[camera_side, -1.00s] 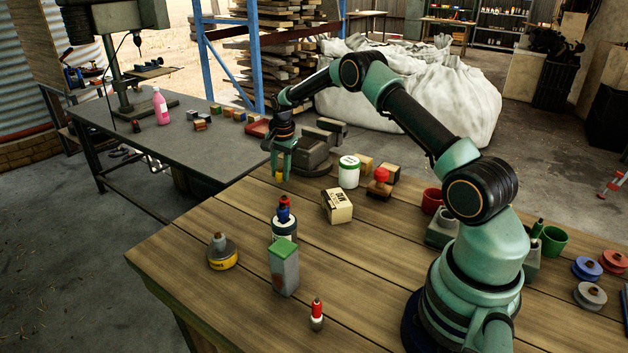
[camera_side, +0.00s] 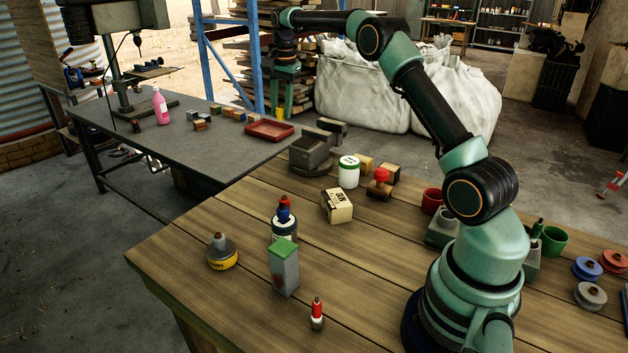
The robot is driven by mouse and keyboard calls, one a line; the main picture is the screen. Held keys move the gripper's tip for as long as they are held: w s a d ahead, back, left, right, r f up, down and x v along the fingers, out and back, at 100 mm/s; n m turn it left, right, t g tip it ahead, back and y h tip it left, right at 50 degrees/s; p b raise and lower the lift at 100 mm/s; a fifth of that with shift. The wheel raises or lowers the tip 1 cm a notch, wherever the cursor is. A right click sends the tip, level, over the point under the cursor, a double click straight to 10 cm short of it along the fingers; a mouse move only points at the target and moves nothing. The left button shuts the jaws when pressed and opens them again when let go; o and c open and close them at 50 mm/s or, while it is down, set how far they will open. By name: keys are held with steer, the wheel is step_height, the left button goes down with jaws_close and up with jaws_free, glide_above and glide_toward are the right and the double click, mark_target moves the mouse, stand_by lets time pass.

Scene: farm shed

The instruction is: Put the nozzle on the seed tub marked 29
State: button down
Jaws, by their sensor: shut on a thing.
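My gripper (camera_side: 282,108) is raised high at the back, pointing down. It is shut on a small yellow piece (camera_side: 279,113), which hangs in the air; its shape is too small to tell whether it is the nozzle. A white tub with a green-marked lid (camera_side: 348,172) stands upright on the wooden bench. A cream box with dark marks (camera_side: 337,206) stands in front of it. I cannot read the number 29 on anything, so I cannot tell which is the seed tub.
A dark bottle with a blue and red top (camera_side: 284,222), a green-topped grey box (camera_side: 284,268), a yellow-banded tin (camera_side: 222,253) and a red-tipped bottle (camera_side: 317,314) stand on the bench. A grey vise-like block (camera_side: 311,153) is at its far edge. A red tray (camera_side: 270,130) lies on the metal table.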

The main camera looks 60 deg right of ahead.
mark_target(350, 160)
steer(key=s+d+r+n+g, duration=0.1)
steer(key=s+d+r+n, duration=0.3)
steer(key=s, duration=0.4)
steer(key=s+d+r+n, duration=0.3)
steer(key=s+d+n, duration=0.1)
steer(key=s+d, duration=0.3)
step_height(350, 160, down, 20)
steer(key=shift+r, duration=0.25)
steer(key=shift+f, duration=0.15)
steer(key=c, duration=0.6)
jaws_free()
